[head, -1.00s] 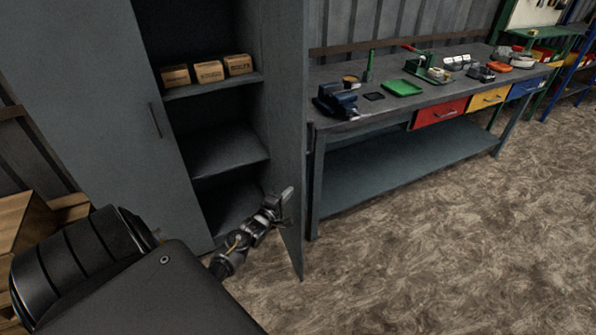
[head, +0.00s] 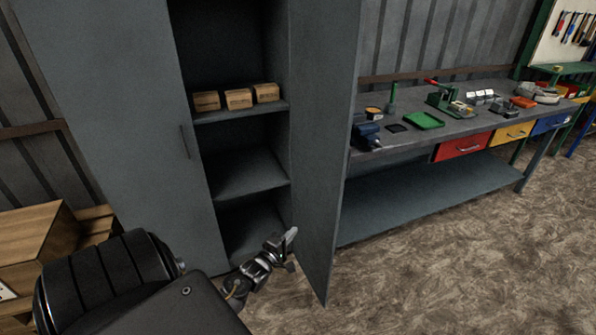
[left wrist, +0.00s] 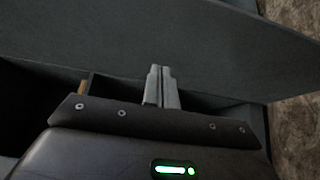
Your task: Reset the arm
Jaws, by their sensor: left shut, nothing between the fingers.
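My left gripper (head: 289,240) is low in front of the open grey cabinet (head: 100,120), close to its open right door (head: 325,130). I cannot tell whether it touches the door. In the left wrist view its two fingers (left wrist: 161,72) lie together, shut and empty, with a grey panel filling the view beyond them. My left arm comes in from the lower left. My right gripper is in neither view.
Several small cardboard boxes (head: 238,98) stand on a cabinet shelf. A workbench (head: 430,190) with coloured drawers and tools stands to the right. A wooden crate (head: 38,240) is at the left. The floor (head: 450,270) at right is clear.

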